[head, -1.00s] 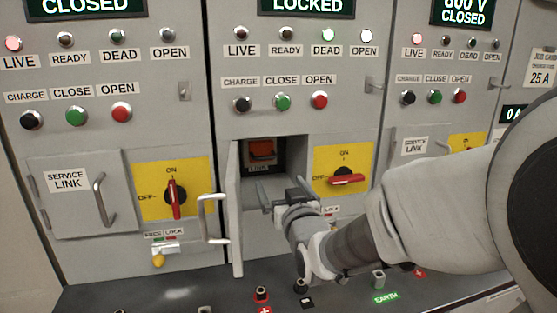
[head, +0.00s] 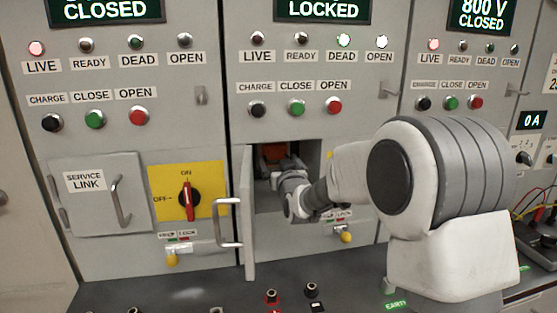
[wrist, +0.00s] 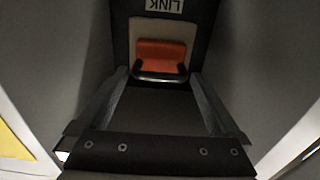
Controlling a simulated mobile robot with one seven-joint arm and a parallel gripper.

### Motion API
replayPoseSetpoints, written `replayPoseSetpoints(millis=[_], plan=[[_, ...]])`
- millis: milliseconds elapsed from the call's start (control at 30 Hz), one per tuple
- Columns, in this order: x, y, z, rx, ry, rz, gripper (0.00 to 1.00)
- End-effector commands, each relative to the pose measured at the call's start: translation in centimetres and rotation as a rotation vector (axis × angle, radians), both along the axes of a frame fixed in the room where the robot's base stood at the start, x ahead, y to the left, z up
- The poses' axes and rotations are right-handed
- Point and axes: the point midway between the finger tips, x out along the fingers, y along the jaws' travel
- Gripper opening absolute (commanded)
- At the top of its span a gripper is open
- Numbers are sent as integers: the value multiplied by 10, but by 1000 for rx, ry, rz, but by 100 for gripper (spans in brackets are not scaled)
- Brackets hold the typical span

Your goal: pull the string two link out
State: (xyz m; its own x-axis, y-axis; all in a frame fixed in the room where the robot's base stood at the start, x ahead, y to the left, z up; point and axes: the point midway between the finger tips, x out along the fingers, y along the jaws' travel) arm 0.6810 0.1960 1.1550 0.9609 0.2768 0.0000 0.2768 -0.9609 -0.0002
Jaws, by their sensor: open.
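The string two link (head: 275,153) is an orange block at the back of the middle cabinet's open compartment, partly hidden by my gripper in the head view. In the wrist view the link (wrist: 161,53) sits in a pale recess under a LINK label, with a dark handle bar (wrist: 160,77) across its near side. My gripper (wrist: 160,88) is open, its two fingers pointing at the link with their tips near either side of the handle. In the head view my gripper (head: 284,168) reaches into the compartment. I cannot tell whether the fingers touch the handle.
The compartment door (head: 249,215) stands open to the left of my arm, its handle (head: 229,222) sticking out. The compartment walls are close on both sides. The left cabinet's service link door (head: 98,195) is shut. A dark ledge (head: 190,294) runs along the front.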

Motion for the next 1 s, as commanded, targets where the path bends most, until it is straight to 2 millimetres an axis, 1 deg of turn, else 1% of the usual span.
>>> replayPoseSetpoints(millis=[133,433,467,500,567,600,667,700,767,800,1000], plan=[[8,2,0,0,0,0,100],[10,3,0,0,0,0,100],[9,3,0,0,0,0,96],[9,3,0,0,0,0,89],[9,3,0,0,0,0,78],[9,2,0,0,0,0,71],[9,2,0,0,0,0,60],[9,2,0,0,0,0,53],[9,2,0,0,0,0,42],[9,2,0,0,0,0,35],[9,3,0,0,0,0,0]])
